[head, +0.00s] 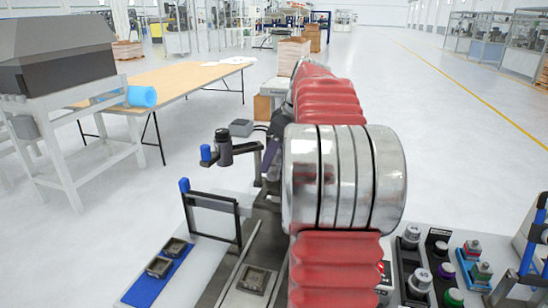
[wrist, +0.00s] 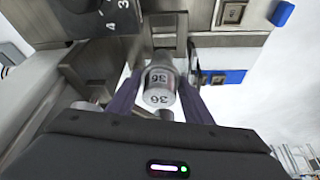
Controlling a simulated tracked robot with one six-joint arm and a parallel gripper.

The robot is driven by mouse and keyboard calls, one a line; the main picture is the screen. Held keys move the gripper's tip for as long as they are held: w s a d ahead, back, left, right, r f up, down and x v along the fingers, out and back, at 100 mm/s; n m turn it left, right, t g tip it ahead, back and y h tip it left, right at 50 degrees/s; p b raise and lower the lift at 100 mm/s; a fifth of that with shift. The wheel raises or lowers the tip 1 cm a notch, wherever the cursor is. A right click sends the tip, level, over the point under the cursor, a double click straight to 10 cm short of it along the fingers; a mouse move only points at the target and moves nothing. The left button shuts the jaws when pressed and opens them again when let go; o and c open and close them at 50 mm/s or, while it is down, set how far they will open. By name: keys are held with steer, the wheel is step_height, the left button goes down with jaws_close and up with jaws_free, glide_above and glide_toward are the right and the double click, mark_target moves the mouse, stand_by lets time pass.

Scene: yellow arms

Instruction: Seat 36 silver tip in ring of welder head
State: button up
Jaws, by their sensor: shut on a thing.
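My gripper (wrist: 160,98) shows in the wrist view with two dark purple fingers shut on the silver tip (wrist: 159,78), which is marked 36. The tip's far end points at a grey metal part just above it; I cannot tell whether the two touch. The ring of the welder head cannot be clearly picked out; the tip and fingers cover part of that spot.
A dark block with a numbered dial (wrist: 92,18) is close by at upper left in the wrist view. In the head view, blue pads (head: 150,288) with small metal blocks lie left, a blue-handled frame (head: 212,214) stands behind them, and several coloured knob-like pieces (head: 445,271) stand right.

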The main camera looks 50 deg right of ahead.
steer(key=shift+f, duration=0.2)
step_height(320, 180, down, 9)
stand_by(1.3)
steer(key=shift+r, duration=0.1)
steer(key=o, duration=1.4)
steer(key=shift+o, duration=0.2)
steer(key=v, duration=1.3)
steer(key=shift+s+r, duration=0.15)
steer(key=shift+r, duration=0.15)
